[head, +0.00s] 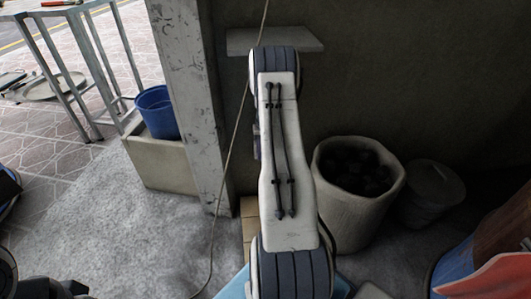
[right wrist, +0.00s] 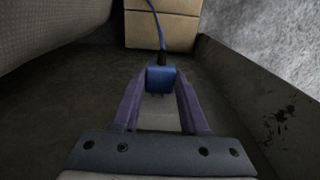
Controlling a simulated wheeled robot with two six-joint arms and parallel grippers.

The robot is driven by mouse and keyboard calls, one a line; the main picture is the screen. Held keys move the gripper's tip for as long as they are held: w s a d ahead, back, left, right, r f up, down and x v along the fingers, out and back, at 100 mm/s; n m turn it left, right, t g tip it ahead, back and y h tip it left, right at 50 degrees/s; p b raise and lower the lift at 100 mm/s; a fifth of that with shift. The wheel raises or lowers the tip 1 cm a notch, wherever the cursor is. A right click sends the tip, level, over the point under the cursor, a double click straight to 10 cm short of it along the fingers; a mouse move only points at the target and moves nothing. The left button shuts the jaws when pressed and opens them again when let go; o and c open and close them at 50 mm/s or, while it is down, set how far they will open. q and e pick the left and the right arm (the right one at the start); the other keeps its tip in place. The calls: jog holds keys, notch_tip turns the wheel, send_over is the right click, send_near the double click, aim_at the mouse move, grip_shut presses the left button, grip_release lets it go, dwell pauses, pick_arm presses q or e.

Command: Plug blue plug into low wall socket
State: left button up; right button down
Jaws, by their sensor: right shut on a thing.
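My right gripper (right wrist: 161,88) is in the right wrist view, its two purple fingers closed on the blue plug (right wrist: 161,77). The plug is at the fingertips, with its pins toward the bottom of the picture. A blue cable (right wrist: 159,30) leaves its black end toward the top edge. In the head view my right arm fills the middle and hides the plug and nearly all of that gripper. I cannot make out the low wall socket in either view. My left gripper is not in view.
The dark wall (head: 400,70) is behind my right arm, with a pale pillar (head: 192,100) to its left. A pot of dark lumps (head: 327,205) and a lidded bin (head: 432,200) stand to the right. A tan box (right wrist: 160,28) is beyond the plug. A blue bucket (head: 158,112) stands left.

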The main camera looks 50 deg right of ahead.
jog(key=shift+w+d, duration=0.4)
jog(key=shift+w, duration=0.05)
jog(key=shift+c, duration=1.7)
grip_release()
